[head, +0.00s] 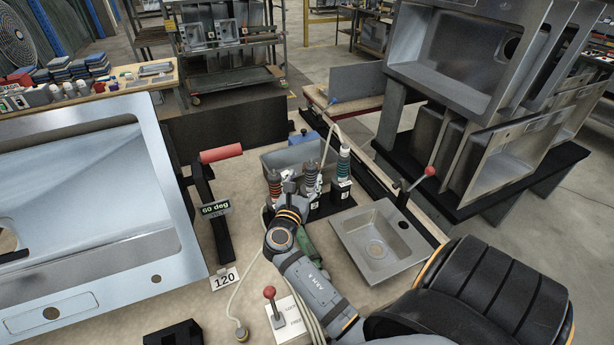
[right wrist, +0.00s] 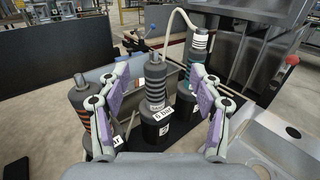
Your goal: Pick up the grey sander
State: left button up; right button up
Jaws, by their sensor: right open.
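Several upright ribbed sanders stand in a row in black holders. The grey sander, with pale bands, is the middle one (right wrist: 155,82); in the head view it (head: 311,172) is partly behind my right gripper (head: 290,188). An orange-banded sander (right wrist: 80,105) stands to its left and a green-banded one (head: 344,160) to its right. In the right wrist view my right gripper (right wrist: 157,88) is open, its purple-padded fingers apart with the grey sander showing between them. I cannot tell whether they touch it. My left gripper is not in view.
A small steel sink (head: 382,245) lies right of the sanders. A grey bin (head: 290,158) stands behind them. A large sink (head: 90,210) and a red-handled clamp (head: 221,153) are at left. A red-knobbed lever box (head: 285,318) and hose lie in front.

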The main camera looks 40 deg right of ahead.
jog(key=b, duration=0.5)
send_near(309, 181)
jog(key=d+r, duration=0.1)
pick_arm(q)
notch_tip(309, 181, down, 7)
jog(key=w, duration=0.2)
pick_arm(e)
jog(key=x, duration=0.6)
jog(key=shift+w+f, duration=0.25)
jog(key=shift+f, duration=0.15)
jog(key=x, duration=0.5)
jog(key=shift+f+p, duration=0.35)
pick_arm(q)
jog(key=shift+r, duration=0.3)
pick_arm(e)
jog(key=shift+a+r, duration=0.1)
jog(key=shift+c, duration=1.3)
grip_shut()
